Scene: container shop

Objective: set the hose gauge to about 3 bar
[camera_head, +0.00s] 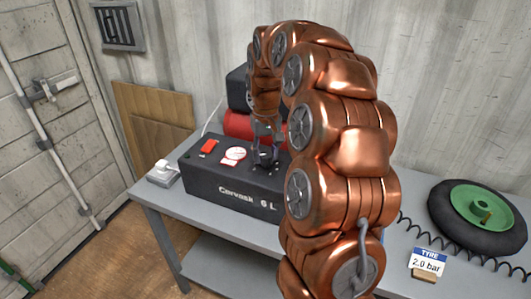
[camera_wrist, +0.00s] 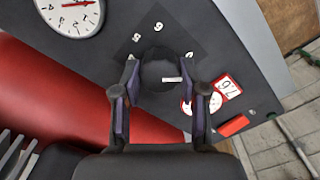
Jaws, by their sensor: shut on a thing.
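The black compressor box (camera_head: 235,185) stands on the grey bench. In the wrist view, a round black knob (camera_wrist: 160,72) with a white pointer mark sits on its panel, amid a ring of printed numbers. My gripper (camera_head: 265,155) reaches down onto the box top; in the wrist view its two fingers (camera_wrist: 160,95) are closed on the knob's sides. A white gauge with a red needle (camera_wrist: 70,15) is cut off at the top left; I cannot tell its reading.
A red switch (camera_head: 208,146) is on the box top. A red tank (camera_wrist: 50,80) lies beside the panel. On the right of the bench are a tyre with a green hub (camera_head: 455,205), a coiled black hose (camera_head: 408,232) and a sign reading "TYRE 2.0 bar" (camera_head: 427,262).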

